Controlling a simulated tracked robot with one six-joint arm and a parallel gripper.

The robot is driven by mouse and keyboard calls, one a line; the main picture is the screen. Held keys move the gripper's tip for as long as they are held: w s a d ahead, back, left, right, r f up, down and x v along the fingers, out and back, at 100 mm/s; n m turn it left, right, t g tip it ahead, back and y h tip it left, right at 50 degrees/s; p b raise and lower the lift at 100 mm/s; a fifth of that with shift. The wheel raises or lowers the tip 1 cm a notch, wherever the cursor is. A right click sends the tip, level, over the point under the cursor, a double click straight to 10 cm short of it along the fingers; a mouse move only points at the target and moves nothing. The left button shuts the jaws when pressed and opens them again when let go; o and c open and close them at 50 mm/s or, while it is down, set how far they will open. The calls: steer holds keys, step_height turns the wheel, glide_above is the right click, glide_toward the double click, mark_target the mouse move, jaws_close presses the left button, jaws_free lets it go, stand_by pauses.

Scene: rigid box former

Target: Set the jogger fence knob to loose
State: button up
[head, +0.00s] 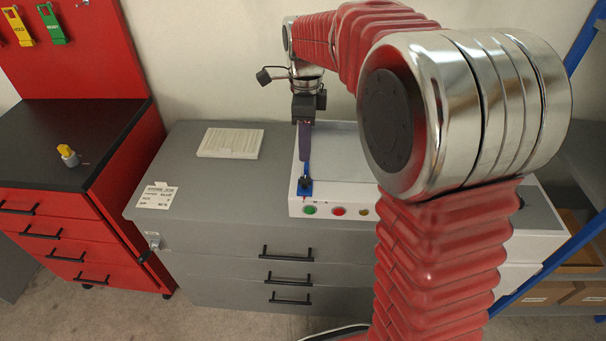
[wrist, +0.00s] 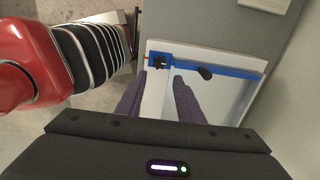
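The white box former (head: 293,190) stands on the grey cabinet; its panel also shows in the wrist view (wrist: 150,105). A blue fence bar (wrist: 225,70) crosses it in the wrist view, with a black knob (wrist: 205,72) and a dark fitting (wrist: 159,62) near its left end. I cannot tell which is the jogger fence knob, or its setting. In the head view a blue block (head: 305,187) sits near the machine's front edge. My gripper (wrist: 159,82) hangs above the machine, its two purple fingers apart and nothing between them. It also shows in the head view (head: 304,158).
Green (head: 310,210), red (head: 338,211) and yellow buttons line the machine's front. A white stack (head: 231,143) and a printed card (head: 157,195) lie on the grey cabinet top (head: 200,180). My arm hides the machine's right part. A red workbench (head: 45,205) stands at left.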

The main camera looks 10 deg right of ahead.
mark_target(304, 179)
step_height(304, 179, down, 11)
stand_by(0.5)
steer(key=shift+c, duration=0.6)
steer(key=c, duration=0.6)
steer(key=shift+a+r, duration=0.1)
steer(key=shift+a, duration=0.05)
steer(key=shift+c, duration=0.3)
steer(key=shift+w, duration=0.1)
